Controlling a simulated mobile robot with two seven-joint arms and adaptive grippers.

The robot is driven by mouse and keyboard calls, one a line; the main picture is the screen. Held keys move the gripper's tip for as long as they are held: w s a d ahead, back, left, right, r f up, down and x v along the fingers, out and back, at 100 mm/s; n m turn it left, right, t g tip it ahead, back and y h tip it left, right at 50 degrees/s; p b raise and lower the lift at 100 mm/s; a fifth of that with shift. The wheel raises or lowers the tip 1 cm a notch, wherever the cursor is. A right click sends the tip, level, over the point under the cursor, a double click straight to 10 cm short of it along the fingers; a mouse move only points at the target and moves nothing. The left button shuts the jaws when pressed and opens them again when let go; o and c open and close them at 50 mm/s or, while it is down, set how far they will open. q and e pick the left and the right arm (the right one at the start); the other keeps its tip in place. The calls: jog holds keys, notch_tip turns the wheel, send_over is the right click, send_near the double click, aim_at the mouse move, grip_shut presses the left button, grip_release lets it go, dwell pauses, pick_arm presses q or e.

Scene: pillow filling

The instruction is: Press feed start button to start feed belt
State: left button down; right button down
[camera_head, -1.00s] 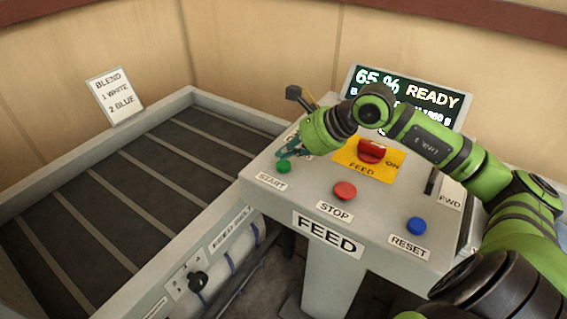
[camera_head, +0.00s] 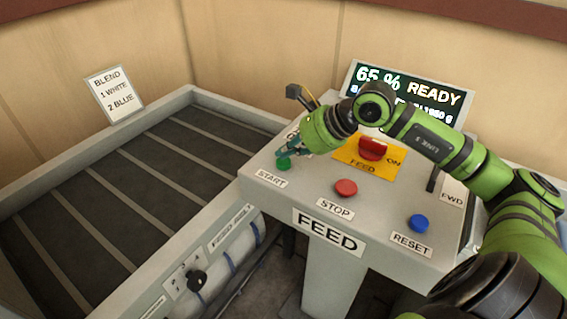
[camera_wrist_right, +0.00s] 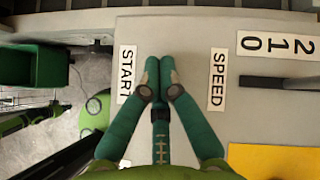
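The green start button (camera_head: 283,164) sits on the grey feed panel (camera_head: 300,190), just behind its START label (camera_head: 271,179). My right gripper (camera_head: 284,151) hangs over the left part of the panel, its teal fingertips right at the back of the button; whether they touch it I cannot tell. In the right wrist view the fingers of this gripper (camera_wrist_right: 160,64) are drawn together with nothing between them. The START label (camera_wrist_right: 127,73) lies beside the tips there, and the button is hidden under them. My left gripper is not in view.
A red stop button (camera_head: 346,187), a blue reset button (camera_head: 420,223) and a red feed switch (camera_head: 373,148) on a yellow plate share the panel. A black-tipped lever (camera_head: 297,93) stands behind my gripper. The display (camera_head: 437,98) reads 65 % READY. The dark belt (camera_head: 110,205) is empty.

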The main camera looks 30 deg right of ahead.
aim_at(287, 162)
jog(key=shift+f+b, duration=0.6)
jog(key=shift+b, duration=0.05)
dwell(0.8)
jog(key=shift+r, duration=0.15)
dwell(0.3)
jog(key=shift+r+p, duration=0.4)
jog(key=shift+r, duration=0.4)
jog(key=shift+r+p, duration=1.6)
jog(key=shift+r, duration=0.95)
jog(key=shift+f, duration=0.15)
